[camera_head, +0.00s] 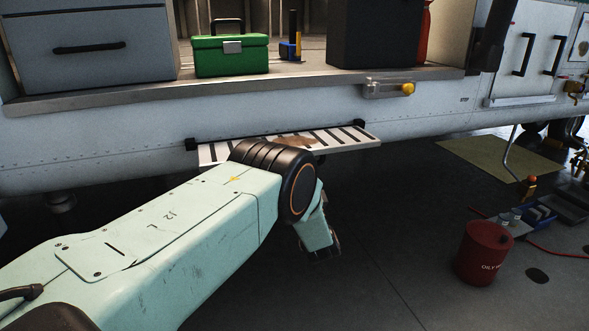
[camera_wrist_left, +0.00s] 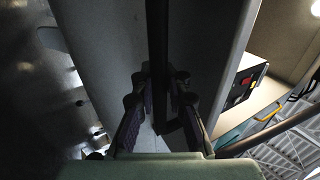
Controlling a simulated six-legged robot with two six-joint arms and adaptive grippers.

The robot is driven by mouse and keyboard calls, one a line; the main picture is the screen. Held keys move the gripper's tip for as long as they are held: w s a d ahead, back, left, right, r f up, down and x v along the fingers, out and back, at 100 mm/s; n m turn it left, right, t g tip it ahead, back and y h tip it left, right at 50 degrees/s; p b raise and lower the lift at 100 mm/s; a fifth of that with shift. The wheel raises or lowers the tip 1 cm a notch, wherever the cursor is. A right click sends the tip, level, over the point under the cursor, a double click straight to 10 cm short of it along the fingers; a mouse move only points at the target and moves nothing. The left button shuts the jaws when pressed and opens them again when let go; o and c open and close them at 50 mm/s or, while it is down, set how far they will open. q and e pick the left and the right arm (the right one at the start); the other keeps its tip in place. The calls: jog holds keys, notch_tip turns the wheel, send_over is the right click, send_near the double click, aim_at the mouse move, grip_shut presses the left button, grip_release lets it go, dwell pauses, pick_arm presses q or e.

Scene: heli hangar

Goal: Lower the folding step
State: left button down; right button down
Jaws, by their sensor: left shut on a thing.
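The folding step (camera_head: 350,138) is a pale board with dark stripes and a brown worn patch. It juts from the helicopter's lower side, below the door sill, between two black end brackets. My left arm covers part of its front edge. In the left wrist view the fingers of my left gripper (camera_wrist_left: 160,100) are closed on a dark narrow bar (camera_wrist_left: 157,40), which looks like part of the step. My right gripper is in neither view.
A green toolbox (camera_head: 231,58) stands on the cabin floor above the step. A yellow-knobbed latch (camera_head: 408,89) is on the sill to the right. A red oil drum (camera_head: 483,254) stands at right. The floor between drum and step is clear.

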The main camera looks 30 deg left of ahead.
pick_arm(q)
jog(key=shift+d+f, duration=0.2)
jog(key=shift+f, duration=0.05)
jog(key=c, duration=1.8)
grip_release()
jog(key=shift+c, duration=0.2)
jog(key=o, duration=0.4)
jog(key=shift+r, duration=0.25)
jog(key=shift+o, duration=0.4)
jog(key=shift+a+f, duration=0.1)
jog(key=shift+a, duration=0.05)
jog(key=v, duration=1.2)
jog(key=shift+f, duration=0.2)
